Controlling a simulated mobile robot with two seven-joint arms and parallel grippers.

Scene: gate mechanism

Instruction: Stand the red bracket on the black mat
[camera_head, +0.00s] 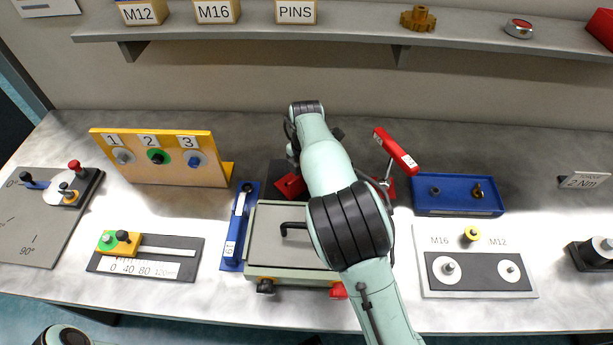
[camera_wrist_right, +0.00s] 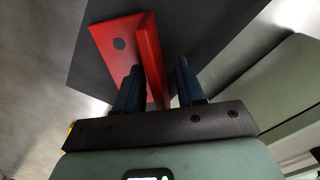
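The red bracket (camera_wrist_right: 125,50) is L-shaped, with a flat plate with a dark round hole and a flange rising toward the camera. It is over the black mat (camera_wrist_right: 205,35), its plate seemingly flat on it. In the head view, the bracket (camera_head: 291,186) shows partly at the mat (camera_head: 281,169), behind the grey-green box; my right arm hides the rest. My right gripper (camera_wrist_right: 160,80) is open, its dark fingers on either side of the flange, with a visible gap at the right finger. My left gripper is not in view.
The grey-green box (camera_head: 277,237) with a black handle stands in front of the mat. A blue fixture (camera_head: 238,227) is left of it. A red-topped stand (camera_head: 396,152) is close right of my arm, and a blue tray (camera_head: 457,205) lies farther right. A shelf (camera_head: 360,27) runs behind.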

